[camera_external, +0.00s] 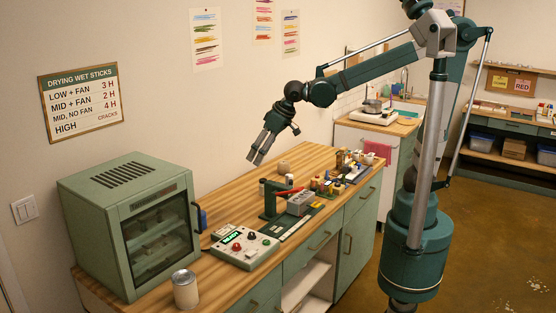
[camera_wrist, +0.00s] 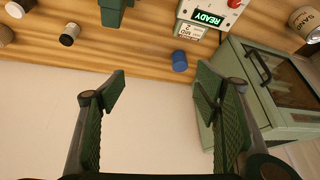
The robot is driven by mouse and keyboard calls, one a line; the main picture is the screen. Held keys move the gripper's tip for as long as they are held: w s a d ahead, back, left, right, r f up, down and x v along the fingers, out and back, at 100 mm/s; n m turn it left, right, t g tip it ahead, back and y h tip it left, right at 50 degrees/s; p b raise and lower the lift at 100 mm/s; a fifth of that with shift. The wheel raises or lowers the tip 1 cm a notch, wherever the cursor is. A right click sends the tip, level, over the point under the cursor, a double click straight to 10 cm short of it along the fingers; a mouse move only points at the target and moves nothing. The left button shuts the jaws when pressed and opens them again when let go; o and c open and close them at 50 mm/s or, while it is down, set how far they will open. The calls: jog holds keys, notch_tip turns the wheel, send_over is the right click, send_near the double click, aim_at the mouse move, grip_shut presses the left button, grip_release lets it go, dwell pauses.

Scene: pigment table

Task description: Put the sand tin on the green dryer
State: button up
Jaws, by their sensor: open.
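The tin also shows at the upper right edge of the wrist view (camera_wrist: 304,22), beside the dryer (camera_wrist: 290,120). The dryer is a box with a glass door, which looks shut, and a vented flat top that is bare. My gripper (camera_external: 256,160) hangs above the far part of the worktop, well away from the tin. In the wrist view its fingers (camera_wrist: 160,89) are apart with nothing between them.
A control box with a READY display (camera_wrist: 208,18) and a blue cylinder (camera_wrist: 180,61) stand near the dryer. A green stand (camera_external: 270,200) and several small items crowd the middle and far worktop. The wall (camera_external: 150,60) runs along the back.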

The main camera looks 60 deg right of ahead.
jog(key=s+d+f+m, duration=0.1)
jog(key=s+d, duration=0.4)
jog(key=d, duration=0.5)
jog(key=s+d+f+t+h, duration=0.1)
jog(key=s+d, duration=0.5)
jog(key=d, duration=0.4)
jog(key=s+d+f+m, duration=0.1)
jog(key=s+d, duration=0.5)
jog(key=d, duration=0.4)
jog(key=shift+d+f+m+t+h, duration=0.2)
jog(key=shift+d+m+t+h, duration=0.1)
jog(key=shift+t+h, duration=0.1)
